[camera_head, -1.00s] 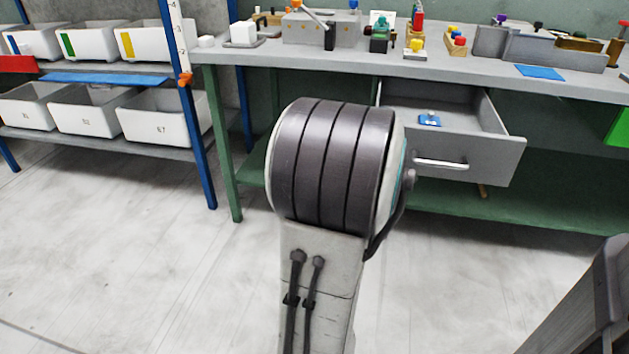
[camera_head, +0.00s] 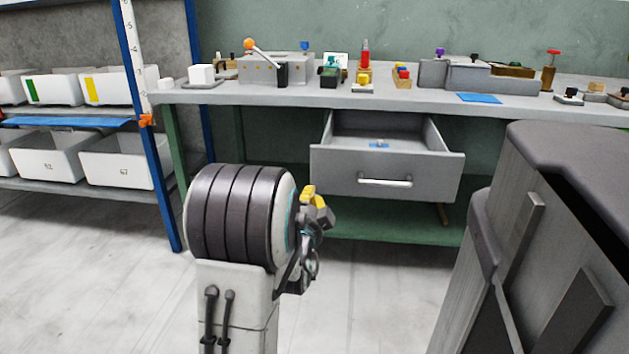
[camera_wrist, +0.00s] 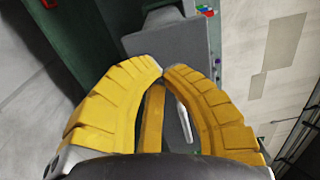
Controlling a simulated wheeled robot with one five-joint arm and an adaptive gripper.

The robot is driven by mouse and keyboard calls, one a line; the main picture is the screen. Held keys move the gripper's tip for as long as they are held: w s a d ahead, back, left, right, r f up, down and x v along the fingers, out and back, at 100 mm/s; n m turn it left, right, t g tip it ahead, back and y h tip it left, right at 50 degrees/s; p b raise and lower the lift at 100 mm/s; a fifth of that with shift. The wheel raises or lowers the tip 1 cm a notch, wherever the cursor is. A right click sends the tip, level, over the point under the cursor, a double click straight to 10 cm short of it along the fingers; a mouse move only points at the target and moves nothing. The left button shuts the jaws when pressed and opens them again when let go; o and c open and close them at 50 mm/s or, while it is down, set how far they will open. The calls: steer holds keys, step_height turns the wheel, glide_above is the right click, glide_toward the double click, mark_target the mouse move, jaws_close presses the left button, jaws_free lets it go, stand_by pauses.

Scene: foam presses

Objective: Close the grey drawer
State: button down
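The grey drawer (camera_head: 345,172) under the workbench is pulled out and stands open. A pale bar handle (camera_head: 385,182) is on its front, and a small blue item (camera_head: 378,146) lies inside. In the wrist view the drawer's grey front (camera_wrist: 190,45) is beyond the fingers, and the handle (camera_wrist: 184,120) shows between them. My gripper (camera_wrist: 164,72) has yellow fingers whose tips meet, with nothing seen between them. In the head view my gripper (camera_head: 316,197) is lower left of the drawer front, and it looks apart from the drawer.
The workbench top (camera_head: 250,96) carries blocks, fixtures and a blue mat (camera_head: 479,98). A blue-framed shelf with white bins (camera_head: 128,160) stands at left. A green lower shelf (camera_head: 400,224) runs under the bench. The pale floor (camera_head: 370,300) before the bench is clear.

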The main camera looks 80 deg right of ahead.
mark_target(317, 175)
steer(key=d+b, duration=0.1)
steer(key=d, duration=0.1)
steer(key=d+b, duration=0.1)
steer(key=d, duration=0.1)
steer(key=d+b, duration=0.1)
steer(key=d, duration=0.1)
steer(key=shift+w+d+f+b, duration=0.1)
steer(key=shift+w+d+b, duration=0.2)
steer(key=shift+d, duration=1.35)
